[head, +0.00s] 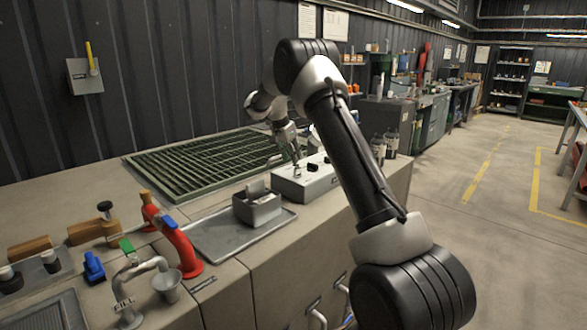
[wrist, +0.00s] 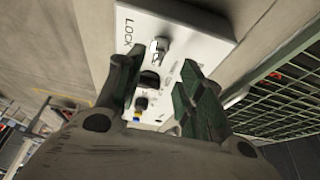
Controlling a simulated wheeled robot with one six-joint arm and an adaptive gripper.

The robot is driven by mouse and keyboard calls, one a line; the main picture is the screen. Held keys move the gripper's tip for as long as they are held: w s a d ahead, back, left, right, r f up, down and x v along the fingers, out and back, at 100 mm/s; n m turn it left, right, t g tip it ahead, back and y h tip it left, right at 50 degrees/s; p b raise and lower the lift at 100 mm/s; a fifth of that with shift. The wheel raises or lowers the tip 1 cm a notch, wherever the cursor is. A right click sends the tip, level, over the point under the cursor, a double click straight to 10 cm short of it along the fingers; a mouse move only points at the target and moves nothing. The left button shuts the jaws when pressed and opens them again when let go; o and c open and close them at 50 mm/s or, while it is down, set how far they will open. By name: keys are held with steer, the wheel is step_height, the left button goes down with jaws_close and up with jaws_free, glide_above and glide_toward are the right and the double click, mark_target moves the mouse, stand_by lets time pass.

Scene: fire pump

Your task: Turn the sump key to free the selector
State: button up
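A grey-white control box (head: 305,180) stands on the bench; its panel (wrist: 185,22) fills the middle of the wrist view with "LOCK" printed along one edge. A silver key-like piece (wrist: 158,50) sits by that lettering, probably the sump key. A black knob (wrist: 150,79), perhaps the selector, lies beside it, with a smaller dark knob (wrist: 140,103) beyond. My gripper (head: 296,157) is low over the left end of the box. In the wrist view its two fingers (wrist: 158,64) are apart, with the silver piece and black knob showing between them. I cannot tell whether they touch anything.
A green grating (head: 200,165) lies behind the box. A grey open bin (head: 257,208) on a tray (head: 215,238) stands left of it. A red curved pipe (head: 178,245) and a metal spout (head: 135,285) rise at the front left.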

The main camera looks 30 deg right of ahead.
mark_target(297, 168)
steer(key=x, duration=0.7)
steer(key=shift+s, duration=0.1)
jaws_close()
